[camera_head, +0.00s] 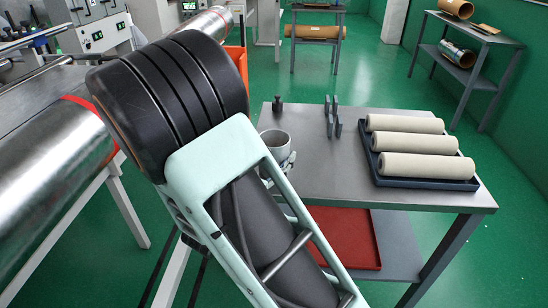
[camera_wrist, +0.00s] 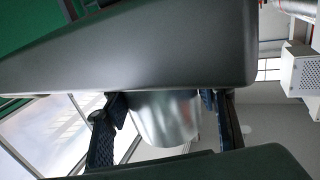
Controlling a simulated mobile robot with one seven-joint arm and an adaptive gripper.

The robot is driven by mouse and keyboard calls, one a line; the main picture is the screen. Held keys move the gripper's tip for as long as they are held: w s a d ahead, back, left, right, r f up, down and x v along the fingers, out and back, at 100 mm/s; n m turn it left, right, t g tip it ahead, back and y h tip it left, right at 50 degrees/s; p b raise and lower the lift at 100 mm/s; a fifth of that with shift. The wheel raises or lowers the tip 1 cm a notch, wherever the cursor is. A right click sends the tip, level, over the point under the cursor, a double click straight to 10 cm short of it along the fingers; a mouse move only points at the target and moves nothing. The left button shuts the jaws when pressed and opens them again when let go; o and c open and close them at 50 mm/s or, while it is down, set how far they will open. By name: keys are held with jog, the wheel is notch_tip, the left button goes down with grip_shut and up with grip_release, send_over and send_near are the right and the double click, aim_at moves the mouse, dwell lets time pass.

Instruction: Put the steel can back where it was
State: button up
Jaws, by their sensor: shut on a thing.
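The steel can (camera_wrist: 165,118) is a plain shiny grey cylinder. In the wrist view it sits between the two dark fingers of my gripper (camera_wrist: 163,104), which is shut on it. Its top part is hidden behind a smooth grey part in front of the camera. In the head view the can (camera_head: 273,141) shows at the left edge of the grey metal table (camera_head: 300,187), with its round rim up. My gripper (camera_head: 285,165) is partly hidden behind my arm. I cannot tell whether the can touches the table.
A dark tray with three cream rolls (camera_head: 418,143) is on the table's right. Grey upright plates (camera_head: 333,118) and a small dark weight-like piece (camera_head: 278,104) stand toward the back. A red tray (camera_head: 345,238) lies on the lower shelf. A large metal roll (camera_head: 45,160) is at left.

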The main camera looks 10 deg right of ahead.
jog(key=shift+r, duration=0.15)
jog(key=o, duration=1.6)
jog(key=shift+s+a, duration=0.1)
jog(key=p+v, duration=0.1)
jog(key=v, duration=1)
jog(key=shift+s+a, duration=0.25)
jog(key=shift+s, duration=0.05)
jog(key=shift+d, duration=0.1)
